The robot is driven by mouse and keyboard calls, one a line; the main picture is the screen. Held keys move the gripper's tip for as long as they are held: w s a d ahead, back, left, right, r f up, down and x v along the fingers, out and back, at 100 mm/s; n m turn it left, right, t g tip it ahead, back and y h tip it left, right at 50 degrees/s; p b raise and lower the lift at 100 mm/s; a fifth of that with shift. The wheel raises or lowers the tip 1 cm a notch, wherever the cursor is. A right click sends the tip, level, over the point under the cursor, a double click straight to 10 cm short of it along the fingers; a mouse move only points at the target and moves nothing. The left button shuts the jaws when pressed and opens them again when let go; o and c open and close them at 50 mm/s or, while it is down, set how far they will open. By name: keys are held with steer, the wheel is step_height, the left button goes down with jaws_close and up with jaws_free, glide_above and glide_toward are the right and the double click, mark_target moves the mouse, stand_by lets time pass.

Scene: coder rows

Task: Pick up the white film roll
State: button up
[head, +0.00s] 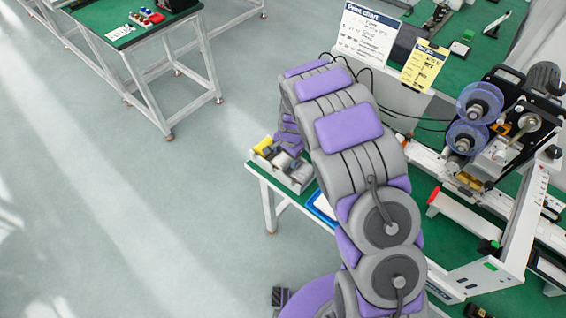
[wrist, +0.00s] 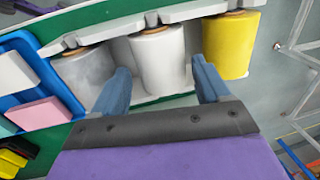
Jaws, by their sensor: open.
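The white film roll (wrist: 158,60) sits in a holder in the wrist view, with a brown core end showing at its top. My gripper (wrist: 160,66) is open. Its two blue-grey fingers point at the white roll, one on either side in the picture; I cannot tell whether they touch it. A grey roll (wrist: 84,72) stands to the left and a yellow roll (wrist: 231,45) to the right. In the head view the yellow roll (head: 263,145) shows at the table's corner, and my arm hides part of the row.
A blue tray (wrist: 44,122) with pale and pink blocks lies left of the rolls. The green-topped table (head: 436,272) carries a coder machine (head: 478,110) and upright signs. Another table (head: 115,38) stands at the back left. The floor at left is clear.

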steer(key=shift+w+a+f, duration=0.1)
steer(key=shift+a+f, duration=0.05)
steer(key=shift+f, duration=0.45)
steer(key=shift+a+f, duration=0.15)
steer(key=shift+f, duration=0.45)
steer(key=shift+a, duration=0.1)
steer(key=shift+c, duration=0.2)
steer(key=shift+r, duration=0.1)
steer(key=c, duration=0.9)
